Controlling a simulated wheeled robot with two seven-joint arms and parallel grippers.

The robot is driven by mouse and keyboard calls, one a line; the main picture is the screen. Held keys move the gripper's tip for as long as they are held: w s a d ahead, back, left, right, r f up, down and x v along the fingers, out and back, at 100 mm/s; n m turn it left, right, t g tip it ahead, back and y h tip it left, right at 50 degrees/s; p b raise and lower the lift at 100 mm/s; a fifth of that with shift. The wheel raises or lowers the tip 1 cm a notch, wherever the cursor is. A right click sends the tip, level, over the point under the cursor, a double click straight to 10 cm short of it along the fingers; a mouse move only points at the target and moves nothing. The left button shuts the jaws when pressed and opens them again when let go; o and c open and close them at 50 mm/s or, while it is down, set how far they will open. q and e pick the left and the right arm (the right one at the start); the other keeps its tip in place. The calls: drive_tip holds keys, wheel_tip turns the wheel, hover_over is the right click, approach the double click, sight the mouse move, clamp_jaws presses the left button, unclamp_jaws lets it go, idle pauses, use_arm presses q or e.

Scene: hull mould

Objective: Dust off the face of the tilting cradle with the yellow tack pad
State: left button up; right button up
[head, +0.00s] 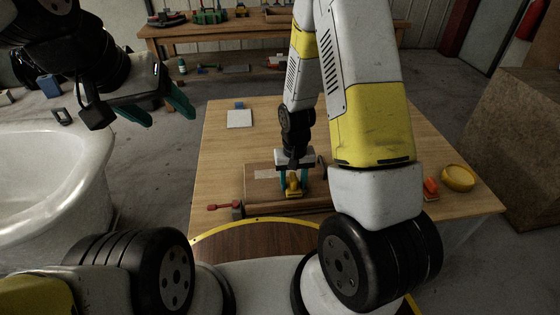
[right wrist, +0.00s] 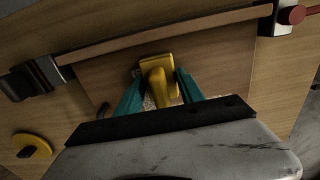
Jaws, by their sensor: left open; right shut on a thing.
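The tilting cradle is a brown wooden board (head: 257,189) on the table, with a rail along its near edge; its face (right wrist: 225,65) also fills the middle of the right wrist view. A pale patch (head: 265,174) shows on the face beside my right gripper. My right gripper (head: 293,180) points down over the face and is shut on the yellow tack pad (head: 293,188). In the right wrist view the pad (right wrist: 157,70) sits between the green fingers, at or close to the face; contact is unclear. My left gripper (head: 165,108) is open and empty, raised at the left, away from the cradle.
A red-handled lever (head: 225,207) sticks out at the cradle's left end. A yellow round dish (head: 458,178) and an orange object (head: 431,187) lie at the table's right. A white square (head: 239,119) lies far left. A large white tub (head: 50,180) stands left of the table.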

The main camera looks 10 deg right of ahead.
sight(255, 175)
drive_tip(key=shift+d, duration=2.25)
drive_tip(key=shift+w, duration=2.05)
drive_tip(key=shift+a, duration=0.1)
drive_tip(key=shift+s+a+f, duration=0.1)
drive_tip(key=shift+a, duration=8.1)
drive_tip(key=shift+w, duration=2.15)
drive_tip(key=shift+d, duration=0.2)
